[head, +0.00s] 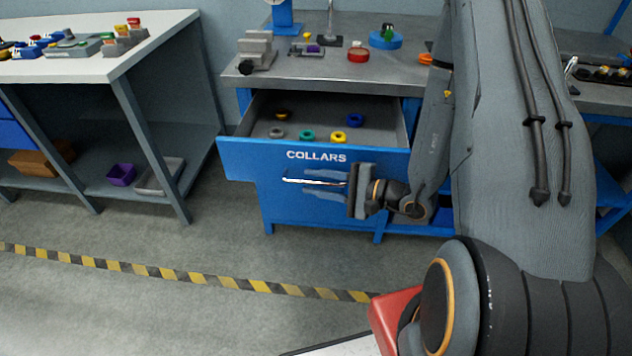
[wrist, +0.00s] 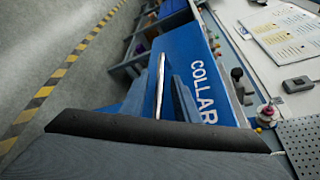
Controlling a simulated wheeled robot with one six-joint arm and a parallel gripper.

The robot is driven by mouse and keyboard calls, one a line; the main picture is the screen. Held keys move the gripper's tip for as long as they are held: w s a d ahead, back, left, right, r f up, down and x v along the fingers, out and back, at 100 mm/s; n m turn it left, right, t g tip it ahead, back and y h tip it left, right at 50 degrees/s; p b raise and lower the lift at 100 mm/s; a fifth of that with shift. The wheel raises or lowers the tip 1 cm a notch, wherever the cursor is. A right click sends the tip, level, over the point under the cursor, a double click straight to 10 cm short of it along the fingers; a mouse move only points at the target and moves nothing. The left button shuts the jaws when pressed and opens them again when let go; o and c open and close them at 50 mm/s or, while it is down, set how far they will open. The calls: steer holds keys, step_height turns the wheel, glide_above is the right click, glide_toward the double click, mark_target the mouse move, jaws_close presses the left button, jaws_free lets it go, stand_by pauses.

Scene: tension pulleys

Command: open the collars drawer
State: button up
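The collars drawer (head: 252,163) is a blue-fronted drawer with white COLLARS lettering, pulled well out from under the grey-topped bench. Several ring-shaped collars lie inside, among them a yellow one (head: 338,136), a teal one (head: 307,135) and a blue one (head: 355,120). My gripper (head: 325,184) is in front of the drawer, below the lettering. Its two fingers are apart, with the silver bar handle (head: 298,181) between them. The wrist view shows the handle (wrist: 160,85) between the fingers, with a gap visible on the left side. The drawer front (wrist: 195,65) also shows there.
The bench top (head: 300,68) above carries a vise-like block (head: 257,50), an orange-red cup (head: 358,52) and a blue dish (head: 386,40). A white-topped table (head: 90,68) stands at left. The floor (head: 150,245) before the drawer is clear, with a striped yellow-black line.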

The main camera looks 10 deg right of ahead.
steer(key=b+v, duration=0.1)
steer(key=v, duration=0.7)
stand_by(0.4)
steer(key=shift+a+r, duration=0.1)
steer(key=shift+a, duration=0.05)
steer(key=s+a+r+n+g+h, duration=0.1)
steer(key=s+a+r+n+g, duration=0.1)
steer(key=s+a+n+g, duration=0.35)
steer(key=s+a+r+n+g+h, duration=0.2)
steer(key=s+r+n+g, duration=0.15)
steer(key=s+g, duration=0.4)
steer(key=w+d+r+n+t+h, duration=0.3)
steer(key=d+r+n+h, duration=0.2)
steer(key=h, duration=0.4)
steer(key=shift+d, duration=0.8)
